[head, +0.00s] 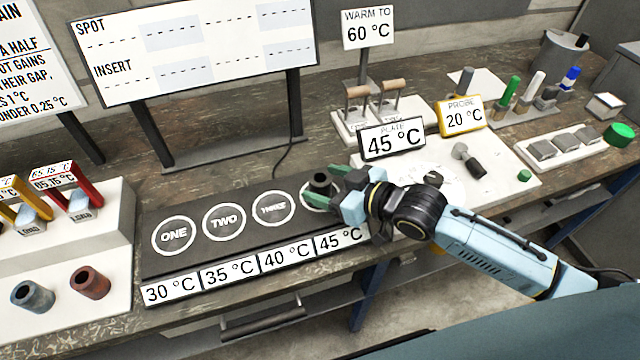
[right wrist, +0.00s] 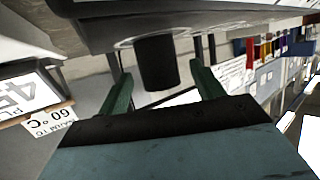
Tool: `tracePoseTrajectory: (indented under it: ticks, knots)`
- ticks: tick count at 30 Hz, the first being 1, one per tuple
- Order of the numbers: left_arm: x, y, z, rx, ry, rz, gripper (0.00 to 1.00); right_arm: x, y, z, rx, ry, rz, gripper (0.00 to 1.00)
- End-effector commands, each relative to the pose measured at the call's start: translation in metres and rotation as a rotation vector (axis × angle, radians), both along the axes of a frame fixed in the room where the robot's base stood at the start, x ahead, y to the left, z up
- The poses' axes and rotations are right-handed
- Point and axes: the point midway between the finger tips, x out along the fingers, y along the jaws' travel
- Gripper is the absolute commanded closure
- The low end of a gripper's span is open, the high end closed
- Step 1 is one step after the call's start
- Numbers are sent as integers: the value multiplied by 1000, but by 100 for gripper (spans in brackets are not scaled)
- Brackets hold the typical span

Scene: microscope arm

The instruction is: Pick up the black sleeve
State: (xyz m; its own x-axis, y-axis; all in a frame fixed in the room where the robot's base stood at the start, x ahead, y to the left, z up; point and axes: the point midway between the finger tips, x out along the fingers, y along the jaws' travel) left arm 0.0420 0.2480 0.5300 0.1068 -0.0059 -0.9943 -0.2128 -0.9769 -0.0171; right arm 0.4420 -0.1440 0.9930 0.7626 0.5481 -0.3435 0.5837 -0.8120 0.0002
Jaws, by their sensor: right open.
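The black sleeve (head: 320,183) stands upright on the fourth ring of the dark hot plate strip (head: 200,262), at the strip's right end above the 45 °C label. It also shows in the right wrist view (right wrist: 157,62) as a dark cylinder. My right gripper (head: 325,184) is open, with its green fingers reaching around the sleeve from the right. In the right wrist view the fingers (right wrist: 160,85) lie on either side of the sleeve with gaps between; I cannot tell whether either touches it. My left gripper is not in view.
Rings ONE (head: 174,234), TWO and THREE on the strip are bare. Blue-grey (head: 32,296) and red-brown (head: 90,282) sleeves stand on a white stand at left. The 45 °C plate sign (head: 392,139) stands behind my right gripper.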

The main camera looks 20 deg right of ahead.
Motion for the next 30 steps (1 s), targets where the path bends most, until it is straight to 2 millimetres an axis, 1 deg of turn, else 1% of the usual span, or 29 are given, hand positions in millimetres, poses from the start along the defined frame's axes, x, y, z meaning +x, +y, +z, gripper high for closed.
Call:
tracePoseTrajectory:
  ticks: [1,4,12,14,24,27,30]
  knots:
    - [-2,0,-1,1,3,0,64,7,4,-2,2,-1,-1,33]
    - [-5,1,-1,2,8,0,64,13,10,-6,1,0,0,33]
    - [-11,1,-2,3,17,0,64,15,11,-7,0,0,0,33]
    - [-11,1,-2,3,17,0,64,15,11,-7,0,0,0,40]
    - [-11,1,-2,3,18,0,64,15,11,-7,0,0,0,84]
    - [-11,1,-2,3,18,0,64,15,11,-6,1,-3,0,96]
    - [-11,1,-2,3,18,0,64,15,11,-6,1,-3,0,96]
